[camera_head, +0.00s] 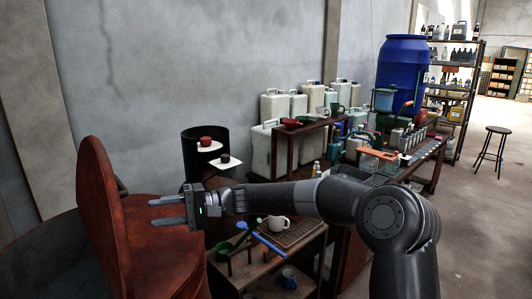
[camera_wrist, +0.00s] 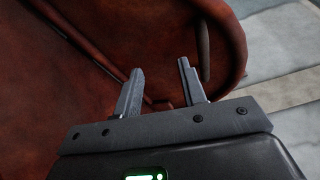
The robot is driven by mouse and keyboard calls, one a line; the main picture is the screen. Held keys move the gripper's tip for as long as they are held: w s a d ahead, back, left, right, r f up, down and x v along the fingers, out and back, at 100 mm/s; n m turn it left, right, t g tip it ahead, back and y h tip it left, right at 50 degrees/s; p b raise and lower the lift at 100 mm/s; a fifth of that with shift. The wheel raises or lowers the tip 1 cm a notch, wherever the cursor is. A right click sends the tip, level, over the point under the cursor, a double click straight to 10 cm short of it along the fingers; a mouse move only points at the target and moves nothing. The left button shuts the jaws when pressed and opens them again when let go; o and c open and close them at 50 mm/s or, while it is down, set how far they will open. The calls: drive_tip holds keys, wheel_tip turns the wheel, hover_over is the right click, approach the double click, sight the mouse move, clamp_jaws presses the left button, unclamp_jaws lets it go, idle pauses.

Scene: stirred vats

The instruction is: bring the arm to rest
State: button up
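My arm stretches to the left across the head view. My gripper (camera_head: 152,211) is at its left end, with its two fingers apart and nothing between them. In the wrist view my gripper (camera_wrist: 160,75) also shows open and empty. Its fingers point toward a red-brown vat lid (camera_wrist: 80,50), which has a dark handle on it. In the head view the lid (camera_head: 103,220) stands upright to the left of the fingertips. I cannot tell whether the fingers touch it.
A red-brown vat (camera_head: 150,262) lies below and left of my gripper. Behind are white canisters (camera_head: 273,106) and a blue barrel (camera_head: 402,70). Open floor and a stool (camera_head: 492,140) are at right.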

drive_tip(key=s+d+f+t+h, duration=0.4)
drive_tip(key=s+d+f+h, duration=0.3)
drive_tip(key=s+d+h, duration=0.15)
drive_tip(key=s+d+m+t+h, duration=0.1)
drive_tip(key=s+d, duration=0.4)
drive_tip(key=d, duration=0.6)
drive_tip(key=s+d+m+t+h, duration=0.1)
drive_tip(key=s+d+t+h, duration=0.3)
drive_tip(key=d, duration=0.7)
drive_tip(key=s+d+m+t+h, duration=0.1)
drive_tip(key=s+d+t+h, duration=0.2)
drive_tip(key=s+d, duration=0.3)
drive_tip(key=d+r, duration=0.1)
drive_tip(key=d, duration=0.4)
drive_tip(key=shift+s+d+t, duration=0.25)
drive_tip(key=shift+d+t, duration=0.1)
drive_tip(key=shift+t, duration=0.05)
